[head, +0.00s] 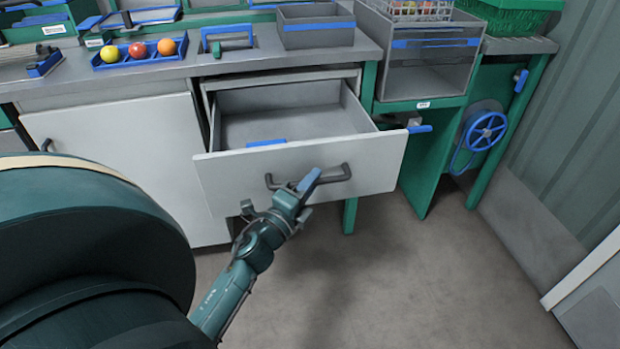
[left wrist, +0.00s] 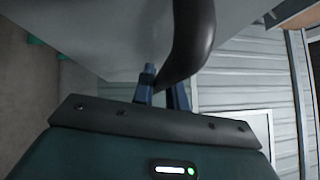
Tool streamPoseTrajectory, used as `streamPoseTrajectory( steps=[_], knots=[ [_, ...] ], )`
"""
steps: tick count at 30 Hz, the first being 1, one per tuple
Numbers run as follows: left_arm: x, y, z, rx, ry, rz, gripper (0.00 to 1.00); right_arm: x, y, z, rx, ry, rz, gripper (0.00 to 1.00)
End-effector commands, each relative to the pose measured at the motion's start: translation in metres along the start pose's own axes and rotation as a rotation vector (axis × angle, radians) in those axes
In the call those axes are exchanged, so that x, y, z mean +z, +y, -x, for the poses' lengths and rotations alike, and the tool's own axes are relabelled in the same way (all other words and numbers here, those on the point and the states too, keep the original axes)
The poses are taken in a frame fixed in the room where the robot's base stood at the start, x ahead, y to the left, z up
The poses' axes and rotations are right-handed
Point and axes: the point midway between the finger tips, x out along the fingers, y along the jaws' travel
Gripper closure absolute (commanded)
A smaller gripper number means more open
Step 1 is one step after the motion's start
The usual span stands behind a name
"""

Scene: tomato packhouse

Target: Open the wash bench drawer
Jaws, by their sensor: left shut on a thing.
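The wash bench drawer (head: 225,182) stands pulled out from the bench in the head view, its grey inside showing. A small blue item (head: 266,143) shows inside it against the front panel. A dark bar handle (head: 338,173) runs across the drawer front. My left gripper (head: 303,186) is shut on the handle near its middle. In the left wrist view the dark handle (left wrist: 190,45) passes between the blue fingers of my left gripper (left wrist: 163,92). My right gripper is in neither view.
A closed cabinet door (head: 125,135) is left of the drawer. A blue handwheel (head: 485,131) is on the right. The floor (head: 400,270) in front is clear.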

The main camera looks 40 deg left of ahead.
Motion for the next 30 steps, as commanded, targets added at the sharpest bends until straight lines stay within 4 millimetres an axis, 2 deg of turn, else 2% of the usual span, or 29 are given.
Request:
streamPoseTrajectory(
  steps=[8, 9, 16, 30],
  knots=[
    [0.0000, 0.0001, 0.0001, 0.000, 0.000, 0.000, 1.00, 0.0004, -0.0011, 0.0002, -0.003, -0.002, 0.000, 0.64],
    [0.0000, 0.0001, 0.0001, 0.000, 0.000, 0.000, 0.82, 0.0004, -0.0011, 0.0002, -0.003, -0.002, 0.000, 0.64],
    [0.0001, 0.0001, -0.0001, 0.000, 0.000, 0.000, 0.64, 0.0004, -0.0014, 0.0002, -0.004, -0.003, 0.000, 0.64],
    [0.0024, 0.0027, -0.0018, 0.000, 0.003, 0.000, 0.64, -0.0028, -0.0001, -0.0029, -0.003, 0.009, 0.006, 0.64]
  ],
)
